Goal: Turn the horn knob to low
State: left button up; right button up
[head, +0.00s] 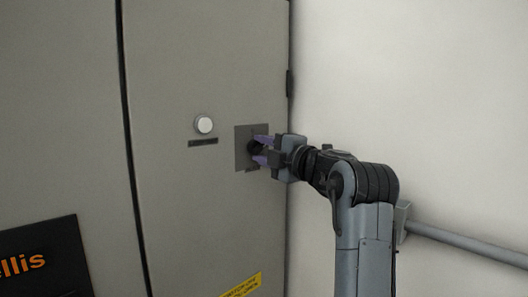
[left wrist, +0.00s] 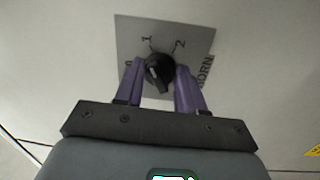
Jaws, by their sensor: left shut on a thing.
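The horn knob (head: 254,147) is a small black rotary knob on a grey square plate (head: 241,160) on the cabinet door. In the left wrist view the knob (left wrist: 159,73) has a light pointer mark, and the plate (left wrist: 190,35) carries the marks 1 and 2, a partly hidden mark at the left, and the word HORN at the right. My left gripper (head: 261,150) has its purple fingers on either side of the knob, shut on it. The fingers cover parts of the knob's sides and of the plate. My right gripper is not in view.
A round white button (head: 204,125) with a dark label sits left of the plate. A yellow label (head: 241,287) is low on the door. A dark sign (head: 42,262) is at the lower left. A pale wall (head: 420,80) stands right of the cabinet, with a grey pipe (head: 465,243) along it.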

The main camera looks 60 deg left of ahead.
pick_arm(q)
jog(key=o, duration=1)
jog(key=shift+o, duration=0.2)
jog(key=shift+d, duration=0.1)
jog(key=w+d+b, duration=0.2)
jog(key=d+b, duration=0.1)
jog(key=d, duration=0.7)
jog(key=shift+d+f+b, duration=0.25)
jog(key=shift+f+b, duration=0.1)
jog(key=shift+s, duration=0.15)
